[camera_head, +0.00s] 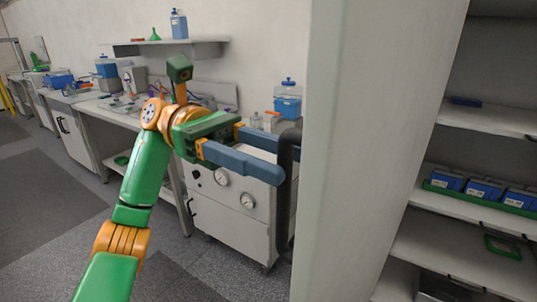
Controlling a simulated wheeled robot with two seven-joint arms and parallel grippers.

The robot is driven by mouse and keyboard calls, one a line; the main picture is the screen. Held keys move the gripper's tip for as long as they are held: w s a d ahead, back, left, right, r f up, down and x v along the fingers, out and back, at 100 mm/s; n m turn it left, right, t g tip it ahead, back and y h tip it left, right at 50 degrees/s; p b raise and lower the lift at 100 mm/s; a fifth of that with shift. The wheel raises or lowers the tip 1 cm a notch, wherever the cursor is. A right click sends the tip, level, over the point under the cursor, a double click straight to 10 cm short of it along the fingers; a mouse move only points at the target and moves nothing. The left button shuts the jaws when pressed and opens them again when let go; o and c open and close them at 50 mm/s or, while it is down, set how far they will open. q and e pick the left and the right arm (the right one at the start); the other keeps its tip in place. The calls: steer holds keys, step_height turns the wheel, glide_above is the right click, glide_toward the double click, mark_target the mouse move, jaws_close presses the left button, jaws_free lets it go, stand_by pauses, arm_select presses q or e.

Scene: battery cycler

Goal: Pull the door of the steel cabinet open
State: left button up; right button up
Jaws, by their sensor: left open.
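The pale steel cabinet door (375,140) stands swung open, filling the middle of the view, with the cabinet interior showing to its right. A dark vertical bar handle (284,215) is on the door's left side. My left gripper (284,160) reaches in from the left at the handle's upper part. Its two blue fingers are open, one on the near side and one on the far side of the bar. I cannot tell whether they touch it. My right gripper is out of view.
Cabinet shelves (470,208) at the right hold several blue battery boxes (485,188) in a green tray and a green-edged device (503,246). Behind my left arm stand a white gauge cabinet (232,225) and a long lab bench (105,112). The grey floor at the left is clear.

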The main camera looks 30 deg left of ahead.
arm_select(q)
steer(key=a, duration=0.5)
steer(key=shift+w+a, duration=0.15)
steer(key=shift+w, duration=0.25)
